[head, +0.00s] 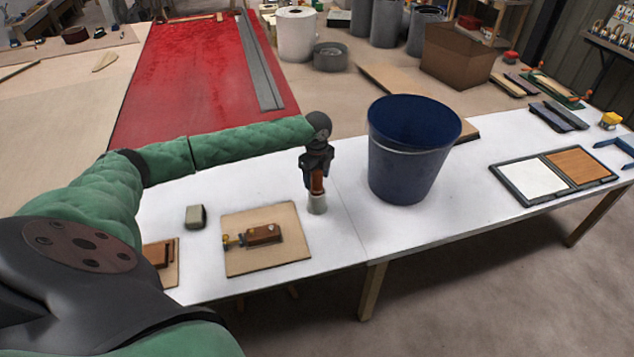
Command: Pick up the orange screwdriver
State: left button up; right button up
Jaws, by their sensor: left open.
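An orange-brown upright piece (317,183), which looks like the screwdriver's handle, stands at a small grey cup (317,204) on the white table. Its lower part is hidden, and its top is covered by my gripper. My left gripper (316,176) points down from above, open, with its fingers around or right beside the handle; I cannot tell whether they touch it. My right gripper is not in view.
A large blue bucket (405,165) stands close to the right of the cup. Left are a wooden board (287,254) bearing a brown block and a small grey-green block (195,216). A two-panel frame (517,197) lies farther right. The table's front edge is near.

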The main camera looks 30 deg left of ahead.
pick_arm(q)
jog(key=shift+f, duration=0.25)
jog(key=shift+c, duration=0.2)
jog(key=c, duration=1)
